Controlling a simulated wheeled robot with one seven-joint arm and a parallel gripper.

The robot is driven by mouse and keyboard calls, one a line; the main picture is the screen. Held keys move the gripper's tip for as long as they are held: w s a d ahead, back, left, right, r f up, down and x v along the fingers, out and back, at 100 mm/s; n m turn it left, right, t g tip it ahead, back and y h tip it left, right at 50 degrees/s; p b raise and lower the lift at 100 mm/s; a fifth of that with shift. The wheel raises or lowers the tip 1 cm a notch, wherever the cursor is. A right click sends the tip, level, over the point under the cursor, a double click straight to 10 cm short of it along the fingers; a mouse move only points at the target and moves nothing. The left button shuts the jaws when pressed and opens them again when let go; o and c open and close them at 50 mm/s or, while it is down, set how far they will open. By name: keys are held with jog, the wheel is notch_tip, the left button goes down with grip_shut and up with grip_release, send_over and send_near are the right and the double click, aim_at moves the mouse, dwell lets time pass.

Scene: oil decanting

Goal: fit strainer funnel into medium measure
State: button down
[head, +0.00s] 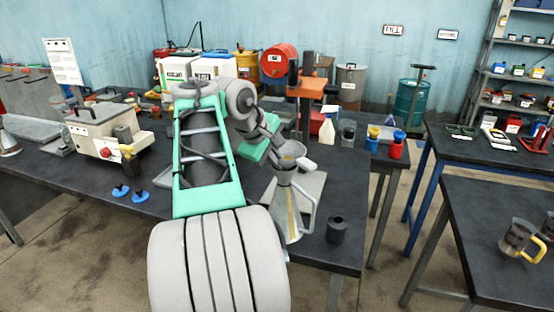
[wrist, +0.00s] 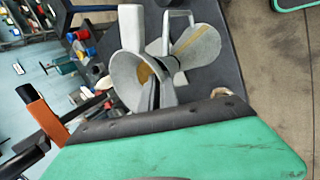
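The strainer funnel (head: 289,150) is a grey cone with a tan inside, at the mouth of the medium measure (head: 291,217). The measure is a grey flared jug with a handle and a yellowish stripe, upright near the bench's front edge. In the wrist view the funnel (wrist: 122,78) lies in front of the measure (wrist: 201,48), its wide mouth towards the camera. My gripper (wrist: 155,95) has its grey fingers at the funnel's wall and looks shut on it. The spout is hidden, so I cannot tell whether it is inside the measure.
A black cup (head: 337,230) stands right of the measure. A white bottle (head: 327,131) and blue- and red-topped containers (head: 397,146) stand behind. An orange press (head: 307,88) rises at the back. A jug with a yellow handle (head: 520,240) stands on the right bench.

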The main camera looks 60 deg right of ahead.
jog(key=c, duration=2)
grip_release()
jog(key=o, duration=0.5)
jog(key=shift+f, duration=0.15)
jog(key=shift+c, duration=0.2)
jog(key=shift+f, duration=0.1)
jog(key=shift+a+f, duration=0.1)
jog(key=shift+f, duration=0.1)
jog(key=p+v, duration=0.3)
jog(key=v, duration=0.5)
jog(key=shift+r, duration=0.4)
